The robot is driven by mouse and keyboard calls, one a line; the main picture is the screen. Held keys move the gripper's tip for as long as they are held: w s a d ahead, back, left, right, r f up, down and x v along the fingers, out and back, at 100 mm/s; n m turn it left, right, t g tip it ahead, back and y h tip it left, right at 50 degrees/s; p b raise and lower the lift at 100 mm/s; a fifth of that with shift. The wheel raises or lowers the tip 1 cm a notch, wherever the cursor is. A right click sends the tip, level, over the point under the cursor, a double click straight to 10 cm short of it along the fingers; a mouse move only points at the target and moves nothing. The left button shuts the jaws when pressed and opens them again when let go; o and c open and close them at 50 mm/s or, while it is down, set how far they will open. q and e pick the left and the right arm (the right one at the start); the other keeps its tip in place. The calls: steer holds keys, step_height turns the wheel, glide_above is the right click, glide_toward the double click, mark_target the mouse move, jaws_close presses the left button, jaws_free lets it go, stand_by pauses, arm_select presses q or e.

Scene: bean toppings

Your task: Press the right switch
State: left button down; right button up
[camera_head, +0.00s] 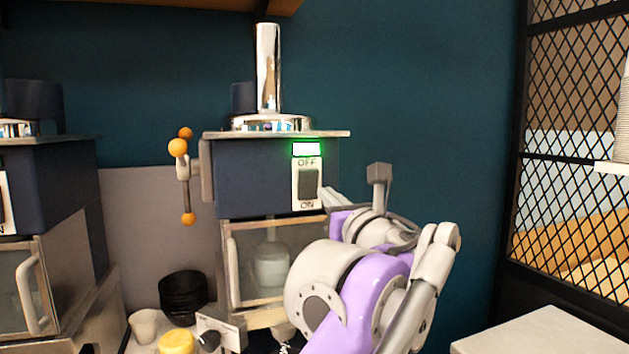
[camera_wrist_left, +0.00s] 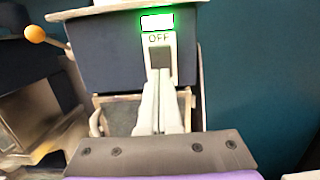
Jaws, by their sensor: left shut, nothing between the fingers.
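The right switch (camera_head: 308,185) is a dark rocker on a white plate marked OFF above and ON below, on the front of the blue middle machine (camera_head: 250,180). A green light (camera_head: 306,149) glows above it. In the left wrist view the switch (camera_wrist_left: 160,58) is straight ahead, with its lower part hidden by my fingers. My left gripper (camera_head: 327,194) is shut and empty, its tips beside the lower right of the switch plate. In the left wrist view the shut fingertips (camera_wrist_left: 158,78) overlap the switch's lower part; I cannot tell whether they touch. My right gripper is not in view.
A second machine (camera_head: 50,180) with a part-visible switch (camera_head: 3,205) stands at the left. Orange-knobbed handles (camera_head: 183,170) stick out left of the middle machine. Black bowls (camera_head: 183,295) and a pale cup (camera_head: 145,325) sit below. A black mesh partition (camera_head: 570,150) stands right.

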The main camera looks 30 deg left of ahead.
mark_target(309, 177)
arm_select(q)
steer(key=p+x, duration=0.1)
steer(key=x, duration=0.6)
steer(key=shift+w+a, duration=0.25)
steer(key=shift+a, duration=0.05)
steer(key=shift+s, duration=0.15)
